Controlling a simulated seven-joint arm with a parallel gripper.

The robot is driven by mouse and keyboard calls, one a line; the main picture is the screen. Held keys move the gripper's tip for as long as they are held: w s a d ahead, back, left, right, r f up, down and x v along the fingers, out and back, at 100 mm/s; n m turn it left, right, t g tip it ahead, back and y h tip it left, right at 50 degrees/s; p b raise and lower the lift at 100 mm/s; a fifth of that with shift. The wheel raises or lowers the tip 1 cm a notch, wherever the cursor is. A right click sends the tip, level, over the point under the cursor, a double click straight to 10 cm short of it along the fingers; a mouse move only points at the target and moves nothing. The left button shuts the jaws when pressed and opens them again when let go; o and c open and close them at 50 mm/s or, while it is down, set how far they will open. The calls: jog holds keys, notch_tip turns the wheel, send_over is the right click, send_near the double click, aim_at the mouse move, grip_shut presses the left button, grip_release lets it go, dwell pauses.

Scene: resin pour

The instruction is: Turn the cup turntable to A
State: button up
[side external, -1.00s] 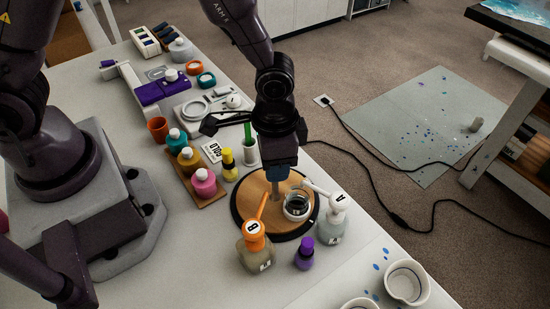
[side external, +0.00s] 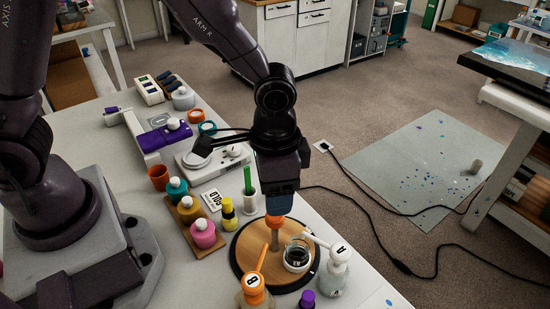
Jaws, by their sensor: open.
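The cup turntable (side external: 243,262) is a round wooden disc with a dark rim near the table's front edge. A small clear cup (side external: 297,262) with a dark inside stands on its right part, by the nozzle of the white pump bottle marked A (side external: 338,262). An orange-topped bottle marked B (side external: 253,285) stands in front, its spout reaching over the disc. A grey post (side external: 274,240) with an orange knob (side external: 274,220) rises from the disc. My gripper (side external: 276,212) is open, pointing down at the knob. Its fingertips are hard to make out; contact cannot be told.
A wooden tray of teal, brown and pink bottles (side external: 204,233) stands left of the turntable. A yellow bottle (side external: 228,213) and a white holder with a green stick (side external: 248,195) stand close behind. A purple-capped bottle (side external: 307,299) stands in front.

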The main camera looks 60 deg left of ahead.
notch_tip(320, 180, up, 7)
jog(key=shift+f, duration=0.1)
dwell(0.3)
